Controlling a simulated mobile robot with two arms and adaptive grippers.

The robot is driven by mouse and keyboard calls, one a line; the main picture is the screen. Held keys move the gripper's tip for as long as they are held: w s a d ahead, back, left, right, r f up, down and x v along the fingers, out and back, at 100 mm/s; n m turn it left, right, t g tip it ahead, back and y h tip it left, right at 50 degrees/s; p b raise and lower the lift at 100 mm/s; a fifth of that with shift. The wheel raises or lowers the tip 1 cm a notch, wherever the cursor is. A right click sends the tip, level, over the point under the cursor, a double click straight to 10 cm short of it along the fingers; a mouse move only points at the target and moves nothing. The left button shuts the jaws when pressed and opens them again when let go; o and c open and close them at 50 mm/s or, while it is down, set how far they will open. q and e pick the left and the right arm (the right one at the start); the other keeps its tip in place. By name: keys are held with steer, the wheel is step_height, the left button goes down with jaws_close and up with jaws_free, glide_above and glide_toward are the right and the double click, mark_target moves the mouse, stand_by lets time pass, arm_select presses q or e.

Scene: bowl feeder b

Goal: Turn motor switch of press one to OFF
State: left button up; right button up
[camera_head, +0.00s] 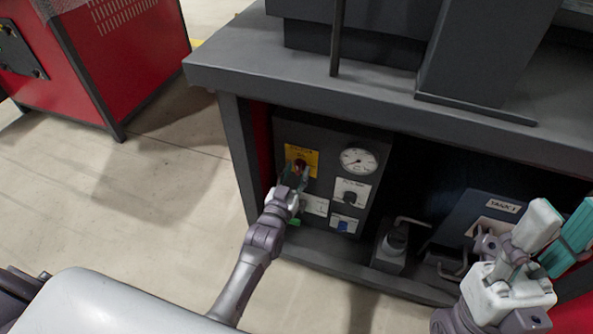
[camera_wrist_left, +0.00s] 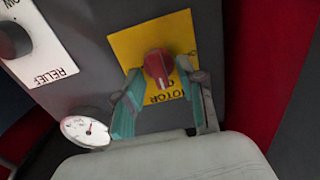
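The motor switch is a red knob (camera_wrist_left: 157,66) on a yellow plate (camera_wrist_left: 126,48) whose lettering is upside down in the left wrist view. In the head view the yellow plate (camera_head: 311,156) is at the upper left of the press's control panel (camera_head: 327,139). My left gripper (camera_wrist_left: 161,84) is open, with one teal-padded finger on each side of the knob and gaps visible beside it. In the head view my left gripper (camera_head: 296,178) reaches the plate and partly hides the knob. My right gripper (camera_head: 557,232) is open and empty at the lower right.
A round gauge (camera_head: 358,160), a black relief knob (camera_head: 350,198) and a blue switch (camera_head: 343,225) share the panel. A thick tabletop (camera_head: 330,90) overhangs it. A pump-like block with a handle (camera_head: 391,247) stands right of the panel. A red machine (camera_head: 120,60) stands far left; floor between is clear.

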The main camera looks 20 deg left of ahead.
arm_select(q)
jaws_close()
